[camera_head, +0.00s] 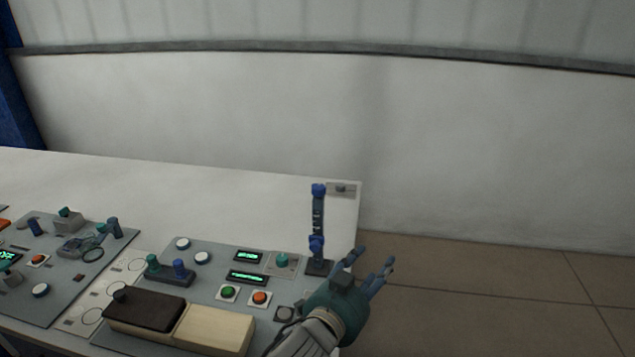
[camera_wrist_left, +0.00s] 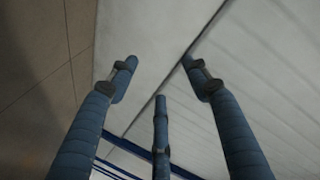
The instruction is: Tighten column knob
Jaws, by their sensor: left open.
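A dark upright column (camera_head: 317,219) stands near the right end of the grey control panel. It has a blue knob (camera_head: 318,189) at its top and another blue knob (camera_head: 316,243) lower down, above its dark base. My left gripper (camera_head: 370,260) is open and empty, just right of the column's lower part, with its fingers pointing up and away. In the head view it appears apart from the column. The left wrist view shows its spread fingers (camera_wrist_left: 160,88) with nothing between them; the column is not seen there. My right gripper is not in view.
The panel holds green and orange buttons (camera_head: 260,298), green displays (camera_head: 248,276), and a box with dark and cream lids (camera_head: 213,331). A second panel (camera_head: 62,262) lies left. The white table (camera_head: 180,192) is clear behind; open floor (camera_head: 470,290) lies right.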

